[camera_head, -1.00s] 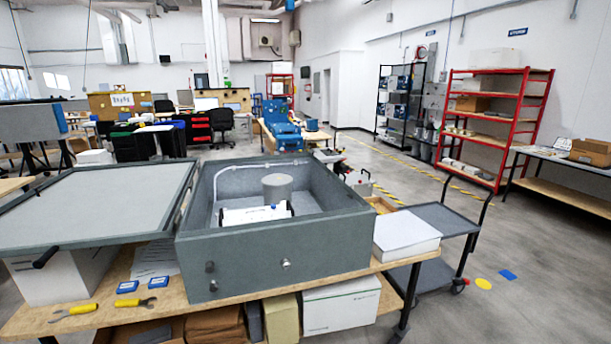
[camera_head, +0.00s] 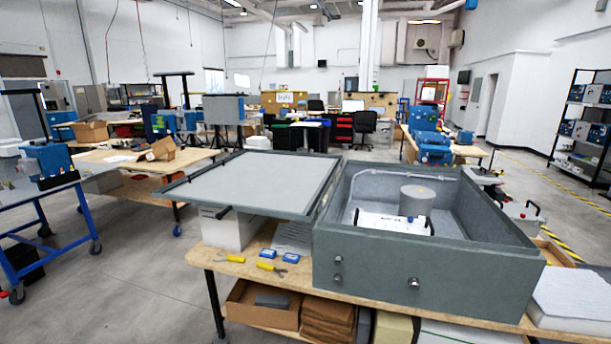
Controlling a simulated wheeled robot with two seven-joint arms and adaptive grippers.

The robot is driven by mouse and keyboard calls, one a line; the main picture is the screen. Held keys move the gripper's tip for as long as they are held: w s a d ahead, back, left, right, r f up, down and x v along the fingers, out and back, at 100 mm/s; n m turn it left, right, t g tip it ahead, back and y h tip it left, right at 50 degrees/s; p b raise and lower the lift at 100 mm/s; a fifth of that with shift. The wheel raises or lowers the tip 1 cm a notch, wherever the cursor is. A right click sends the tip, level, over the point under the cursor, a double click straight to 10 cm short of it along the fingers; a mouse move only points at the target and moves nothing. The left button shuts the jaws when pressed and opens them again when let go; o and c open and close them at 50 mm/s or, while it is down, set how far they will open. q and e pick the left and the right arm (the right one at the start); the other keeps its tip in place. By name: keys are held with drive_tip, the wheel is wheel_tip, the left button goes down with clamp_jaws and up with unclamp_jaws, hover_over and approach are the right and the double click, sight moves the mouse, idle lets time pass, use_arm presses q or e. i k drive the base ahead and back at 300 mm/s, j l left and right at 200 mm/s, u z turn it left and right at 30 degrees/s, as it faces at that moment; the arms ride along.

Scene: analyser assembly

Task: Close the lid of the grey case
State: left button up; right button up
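The grey case (camera_head: 376,268) stands on a wooden workbench, right of the middle in the head view. Its lid (camera_head: 257,181) is swung fully open to the left and lies about level, with its inner face up. A black handle (camera_head: 224,212) shows at the lid's near left edge. Inside the case are a grey cylinder (camera_head: 417,200), a white unit (camera_head: 392,222) and a pale tube along the walls. Neither of my grippers is in view.
A white box (camera_head: 228,229) stands under the lid. Yellow-handled tools (camera_head: 270,267) and small blue boxes (camera_head: 267,253) lie on the bench (camera_head: 220,265) in front. A white block (camera_head: 572,300) is at the right. The floor (camera_head: 130,290) at the left is clear.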

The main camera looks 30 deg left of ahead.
sight(291, 185)
drive_tip(key=u, duration=1.25)
